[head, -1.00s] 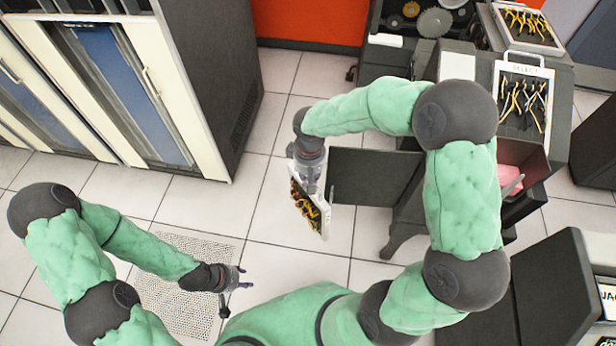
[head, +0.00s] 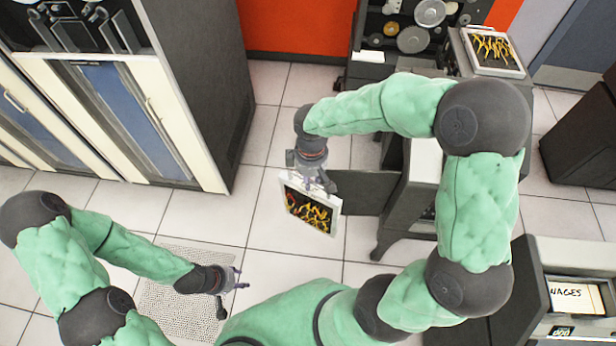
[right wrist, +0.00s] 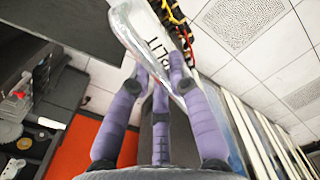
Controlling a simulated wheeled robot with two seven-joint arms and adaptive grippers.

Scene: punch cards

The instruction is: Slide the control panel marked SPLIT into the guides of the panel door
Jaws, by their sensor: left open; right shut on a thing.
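A white-framed control panel (head: 311,207) with red and yellow wires on a dark face hangs upright but tilted in the head view. My right gripper (head: 318,181) is shut on its top handle. In the right wrist view the panel (right wrist: 165,42) shows letters that read like the end of SPLIT, and my right gripper's fingers (right wrist: 160,85) close around its metal handle. The dark panel door (head: 365,192) stands swung out, just right of the held panel. The panel overlaps its left edge; whether they touch I cannot tell. My left gripper (head: 238,280) is open and empty, low over the floor.
Another wired panel (head: 492,50) lies on top of the machine at upper right. A cabinet with a card label (head: 577,296) stands at lower right. A tall cabinet with blue doors (head: 125,110) stands at left. The tiled floor (head: 200,217) between is clear.

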